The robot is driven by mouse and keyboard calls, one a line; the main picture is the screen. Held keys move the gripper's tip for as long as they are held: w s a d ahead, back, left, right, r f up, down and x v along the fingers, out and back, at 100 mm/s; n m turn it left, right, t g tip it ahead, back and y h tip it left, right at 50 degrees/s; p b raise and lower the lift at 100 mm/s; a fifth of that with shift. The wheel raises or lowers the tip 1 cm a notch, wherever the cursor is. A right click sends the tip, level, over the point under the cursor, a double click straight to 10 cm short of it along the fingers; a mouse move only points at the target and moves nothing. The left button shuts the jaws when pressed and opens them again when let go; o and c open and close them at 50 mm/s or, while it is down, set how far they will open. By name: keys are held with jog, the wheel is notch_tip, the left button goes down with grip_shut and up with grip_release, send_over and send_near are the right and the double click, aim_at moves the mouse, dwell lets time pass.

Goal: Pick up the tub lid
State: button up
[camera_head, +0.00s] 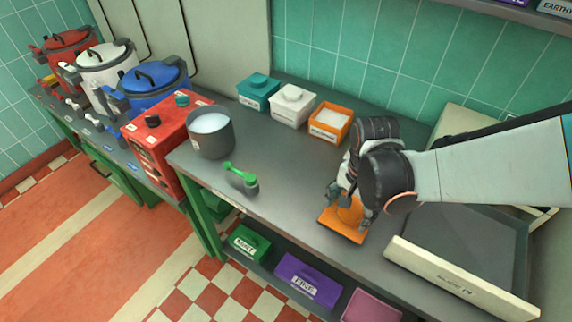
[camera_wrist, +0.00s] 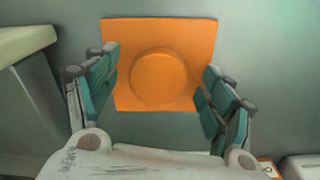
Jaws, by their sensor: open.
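The orange square tub lid (camera_head: 342,226) with a round raised knob lies flat on the grey counter, in front of the open orange tub. In the wrist view the lid (camera_wrist: 205,38) shows almost whole, its knob (camera_wrist: 159,76) in the middle. My gripper (camera_head: 350,208) is right above the lid in the head view and hides part of it. In the wrist view my gripper (camera_wrist: 158,92) is open, with one teal finger on each side of the knob and nothing held. I cannot tell whether the fingers touch the lid.
The open orange tub (camera_head: 330,135) with white contents stands at the back beside the lidded white tub (camera_head: 292,118) and teal tub (camera_head: 258,101). A grey pot (camera_head: 210,146) and a green-handled scoop (camera_head: 242,179) are to the left. A cream-edged tray (camera_head: 460,284) is close on the right.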

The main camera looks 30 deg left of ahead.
jog(key=shift+f, duration=0.25)
jog(key=c, duration=1.2)
jog(key=shift+o, duration=0.2)
